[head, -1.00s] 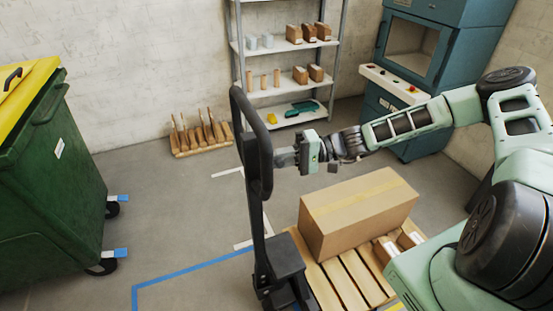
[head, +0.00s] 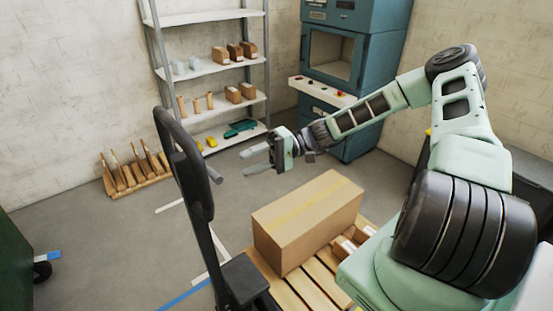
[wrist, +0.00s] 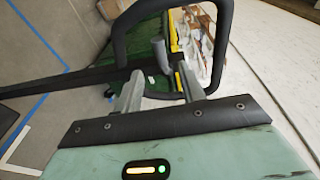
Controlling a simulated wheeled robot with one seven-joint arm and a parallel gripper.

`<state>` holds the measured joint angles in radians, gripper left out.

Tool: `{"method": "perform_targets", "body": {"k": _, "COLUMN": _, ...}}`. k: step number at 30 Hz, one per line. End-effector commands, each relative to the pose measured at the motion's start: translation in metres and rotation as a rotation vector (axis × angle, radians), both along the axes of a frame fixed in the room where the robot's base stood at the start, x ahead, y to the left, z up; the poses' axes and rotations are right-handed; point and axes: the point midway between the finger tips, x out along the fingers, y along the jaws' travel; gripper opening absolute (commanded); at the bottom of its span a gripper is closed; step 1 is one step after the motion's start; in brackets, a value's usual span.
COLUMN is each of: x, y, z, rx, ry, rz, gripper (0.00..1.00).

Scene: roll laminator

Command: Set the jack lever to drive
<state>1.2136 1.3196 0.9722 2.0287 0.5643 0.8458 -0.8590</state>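The pallet jack's black loop handle (head: 190,165) stands upright at the left of centre in the head view. Its loop also fills the upper middle of the wrist view (wrist: 118,35). A short grey lever (head: 215,174) sticks out inside the handle; it shows as a grey stub in the wrist view (wrist: 161,52). My gripper (head: 246,162) is open and empty, to the right of the handle with a gap between. In the wrist view, its two fingers (wrist: 160,72) are spread on either side of the lever's line. The lever's exact setting cannot be told.
A cardboard box (head: 308,218) sits on the wooden pallet (head: 300,285) below my arm. A shelf rack (head: 210,68) and a blue-green machine (head: 360,50) stand behind. A green bin (head: 14,262) is at the left edge.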

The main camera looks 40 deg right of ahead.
Motion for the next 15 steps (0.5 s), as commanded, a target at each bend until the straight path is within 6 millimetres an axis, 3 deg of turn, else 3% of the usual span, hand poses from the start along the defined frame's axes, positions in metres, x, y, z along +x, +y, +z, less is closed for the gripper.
{"method": "perform_targets", "body": {"k": 1, "x": -0.001, "y": -0.014, "z": -0.004, "rx": -0.004, "ry": -0.002, "rz": -0.006, "gripper": 0.4}}
{"method": "perform_targets", "body": {"k": 6, "x": -0.007, "y": -0.047, "z": 0.0, "rx": -0.003, "ry": 0.0, "rz": -0.003, "gripper": 0.4}}
{"method": "perform_targets", "body": {"k": 15, "x": -0.011, "y": -0.073, "z": 0.004, "rx": 0.0, "ry": 0.002, "rz": -0.001, "gripper": 0.4}}
